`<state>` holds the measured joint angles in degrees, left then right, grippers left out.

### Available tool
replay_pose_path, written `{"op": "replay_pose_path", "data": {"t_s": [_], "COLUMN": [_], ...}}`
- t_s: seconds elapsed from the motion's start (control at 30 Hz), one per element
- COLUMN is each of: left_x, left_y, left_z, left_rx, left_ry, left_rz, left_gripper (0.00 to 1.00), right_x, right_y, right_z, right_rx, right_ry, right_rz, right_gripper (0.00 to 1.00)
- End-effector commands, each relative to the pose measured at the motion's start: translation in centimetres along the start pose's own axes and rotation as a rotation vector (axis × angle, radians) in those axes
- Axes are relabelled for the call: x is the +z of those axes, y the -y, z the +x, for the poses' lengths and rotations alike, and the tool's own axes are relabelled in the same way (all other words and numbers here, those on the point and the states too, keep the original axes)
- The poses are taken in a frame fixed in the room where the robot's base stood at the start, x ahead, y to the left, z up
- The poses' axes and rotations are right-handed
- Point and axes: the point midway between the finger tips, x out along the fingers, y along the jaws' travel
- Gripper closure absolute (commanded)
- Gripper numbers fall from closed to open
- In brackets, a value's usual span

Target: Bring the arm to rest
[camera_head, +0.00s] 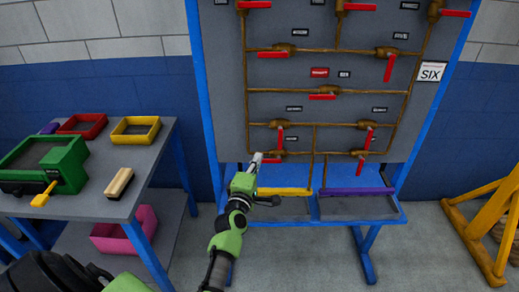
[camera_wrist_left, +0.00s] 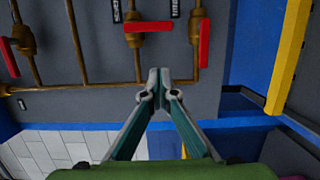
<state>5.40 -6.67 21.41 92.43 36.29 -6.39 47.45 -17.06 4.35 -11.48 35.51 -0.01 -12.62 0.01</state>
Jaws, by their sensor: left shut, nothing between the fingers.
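My left gripper (camera_head: 256,163) is raised in front of the lower left part of the grey pipe panel (camera_head: 345,90), close to a red valve handle. Its fingers are shut with nothing between them. A red handle (camera_wrist_left: 148,27) and an upright red handle (camera_wrist_left: 204,44) show just beyond the fingertips there. Whether the fingers touch the panel I cannot tell. My right gripper is out of view.
Below the panel, a blue-framed shelf holds trays with a yellow rim (camera_head: 284,191) and a purple rim (camera_head: 357,191). A yellow frame (camera_head: 485,235) stands right.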

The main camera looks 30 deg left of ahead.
Motion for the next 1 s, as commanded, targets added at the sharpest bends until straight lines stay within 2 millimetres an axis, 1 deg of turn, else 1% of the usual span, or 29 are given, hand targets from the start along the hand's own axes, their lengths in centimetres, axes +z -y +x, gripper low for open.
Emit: {"op": "replay_pose_path", "data": {"t_s": [0.03,0.2,0.3,0.47,0.57,0.67,0.77,0.8,0.87,0.9,0.97,1.0], "left_x": [-0.1,0.0,0.0,0.0,0.3,1.6,3.5,4.3,5.4,6.0,6.8,7.1], "left_y": [-0.2,-0.1,-0.1,0.0,1.0,4.4,10.3,13.1,17.3,20.0,24.0,26.6], "left_z": [-1.0,-3.0,-3.6,-3.7,-3.8,-4.3,-5.8,-6.7,-8.5,-9.8,-12.1,-13.8], "left_rx": [-0.003,-0.001,0.0,0.0,-0.018,-0.081,-0.186,-0.233,-0.302,-0.347,-0.411,-0.451], "left_ry": [0.0,0.0,0.0,0.0,0.009,0.042,0.109,0.145,0.203,0.244,0.309,0.355], "left_rz": [0.001,0.0,0.0,0.0,0.019,0.093,0.225,0.291,0.392,0.459,0.557,0.623], "left_gripper": [1.0,1.0,1.0,1.0,1.0,1.0,1.0,1.0,1.0,1.0,1.0,1.0], "right_x": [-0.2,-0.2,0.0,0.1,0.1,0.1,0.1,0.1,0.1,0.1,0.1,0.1], "right_y": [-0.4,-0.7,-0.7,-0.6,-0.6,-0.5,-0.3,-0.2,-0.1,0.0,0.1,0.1], "right_z": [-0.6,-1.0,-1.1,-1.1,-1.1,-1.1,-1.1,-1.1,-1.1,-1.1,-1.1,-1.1], "right_rx": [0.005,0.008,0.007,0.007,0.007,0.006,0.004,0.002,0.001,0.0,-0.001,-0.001], "right_ry": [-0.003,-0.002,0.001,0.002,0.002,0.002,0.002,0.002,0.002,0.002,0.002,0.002], "right_rz": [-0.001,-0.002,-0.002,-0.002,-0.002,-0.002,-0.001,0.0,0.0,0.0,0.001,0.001], "right_gripper": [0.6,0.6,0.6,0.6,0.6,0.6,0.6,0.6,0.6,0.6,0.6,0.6]}}
